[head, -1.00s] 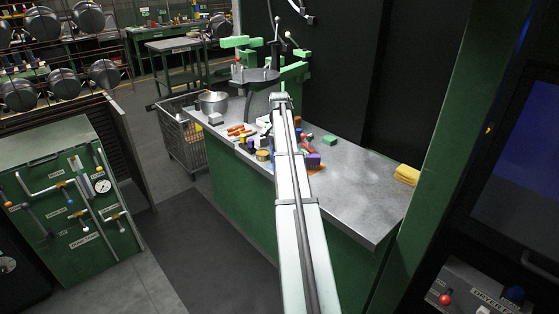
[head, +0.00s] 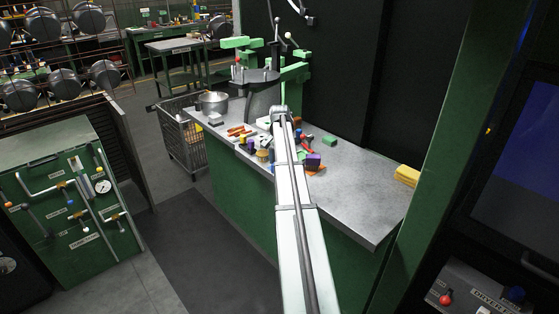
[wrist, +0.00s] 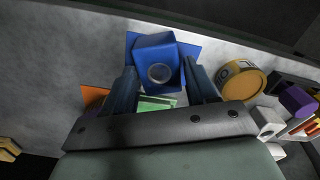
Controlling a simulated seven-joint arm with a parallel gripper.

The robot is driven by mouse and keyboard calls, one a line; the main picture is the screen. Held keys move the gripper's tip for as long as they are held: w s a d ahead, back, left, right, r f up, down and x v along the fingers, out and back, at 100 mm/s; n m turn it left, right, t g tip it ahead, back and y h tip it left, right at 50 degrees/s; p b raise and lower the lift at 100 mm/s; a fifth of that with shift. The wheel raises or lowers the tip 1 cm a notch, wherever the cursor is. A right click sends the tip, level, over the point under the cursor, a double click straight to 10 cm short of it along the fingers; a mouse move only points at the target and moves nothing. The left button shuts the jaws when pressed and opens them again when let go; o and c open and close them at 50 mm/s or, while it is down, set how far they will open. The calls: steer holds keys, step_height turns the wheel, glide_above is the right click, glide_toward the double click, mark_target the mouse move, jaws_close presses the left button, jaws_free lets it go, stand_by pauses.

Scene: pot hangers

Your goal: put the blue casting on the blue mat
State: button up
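The blue casting (wrist: 154,48), a blue block with a round recess in its face, shows in the wrist view over the blue mat (wrist: 191,50). The mat shows on both sides of it; whether the casting touches the mat I cannot tell. My gripper (wrist: 160,66) has one finger on each side of the casting's near part. The fingers stand wide apart, with a narrow gap visible on the right side. In the head view my arm hides the gripper, and I cannot make out the casting or the mat there.
A round orange-tan part (wrist: 241,80) lies close to the right finger. A green piece (wrist: 157,103) lies between the fingers, and an orange mat (wrist: 94,97) is at left. A purple block (wrist: 297,100) is at far right. The bench's right part (head: 365,185) is clear up to the yellow cloth (head: 407,175).

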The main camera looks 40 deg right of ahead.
steer(key=shift+o, duration=1.3)
step_height(320, 180, up, 12)
steer(key=shift+r, duration=0.15)
